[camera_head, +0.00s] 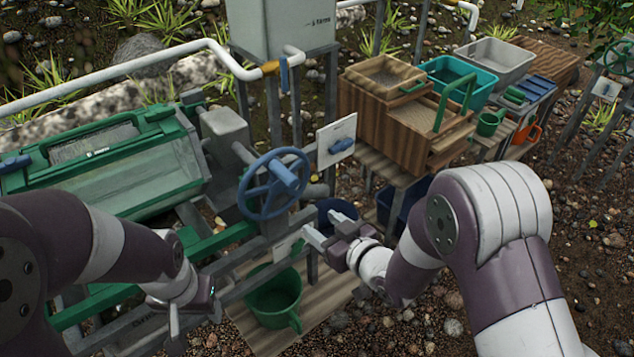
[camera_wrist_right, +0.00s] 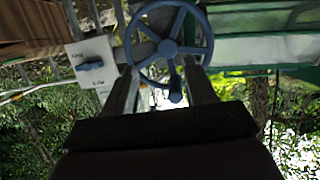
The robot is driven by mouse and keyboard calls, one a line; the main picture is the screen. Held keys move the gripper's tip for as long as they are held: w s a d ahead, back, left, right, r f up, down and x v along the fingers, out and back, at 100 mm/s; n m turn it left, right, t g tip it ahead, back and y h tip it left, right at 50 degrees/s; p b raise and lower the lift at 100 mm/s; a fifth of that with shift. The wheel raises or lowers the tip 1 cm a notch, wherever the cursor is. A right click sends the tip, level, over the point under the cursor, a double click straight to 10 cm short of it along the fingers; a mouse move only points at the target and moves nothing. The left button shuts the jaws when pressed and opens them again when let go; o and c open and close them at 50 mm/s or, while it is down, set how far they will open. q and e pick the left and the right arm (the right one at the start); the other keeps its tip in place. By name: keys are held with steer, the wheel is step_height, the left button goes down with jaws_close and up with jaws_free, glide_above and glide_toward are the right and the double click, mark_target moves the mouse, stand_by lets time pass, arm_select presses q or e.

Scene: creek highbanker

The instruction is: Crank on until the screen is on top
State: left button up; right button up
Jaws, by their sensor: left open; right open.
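The blue handwheel (camera_head: 247,190) with a blue handle (camera_head: 285,173) stands at the end of the green-framed machine. A grey mesh screen (camera_head: 93,144) shows in the upper, far side of the green box (camera_head: 135,178). My right gripper (camera_head: 329,231) is open and empty, below and right of the wheel in the head view. In the right wrist view the wheel (camera_wrist_right: 168,48) lies ahead of its two spread fingers (camera_wrist_right: 160,92); contact cannot be told. My left gripper (camera_head: 193,312) is low at the left, below the box, apart from the wheel.
A white plate with a blue switch (camera_head: 336,141) is right of the wheel. A green bucket (camera_head: 274,298) stands on boards beneath. Wooden boxes (camera_head: 380,112), a teal tub (camera_head: 458,76) and a grey tub (camera_head: 496,57) are at the back right. Gravel lies around.

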mark_target(295, 184)
step_height(295, 184, up, 6)
steer(key=a+t+y, duration=0.2)
steer(key=y, duration=0.1)
steer(key=shift+n, duration=0.3)
steer(key=x, duration=0.3)
steer(key=b+x, duration=0.1)
steer(key=x, duration=0.5)
steer(key=shift+w+d+b, duration=0.25)
steer(key=shift+d+b, duration=0.1)
steer(key=shift+d, duration=0.1)
steer(key=shift+w+a, duration=0.3)
steer(key=shift+w, duration=0.1)
steer(key=shift+r, duration=0.1)
steer(key=shift+c, duration=0.3)
steer(key=c, duration=1)
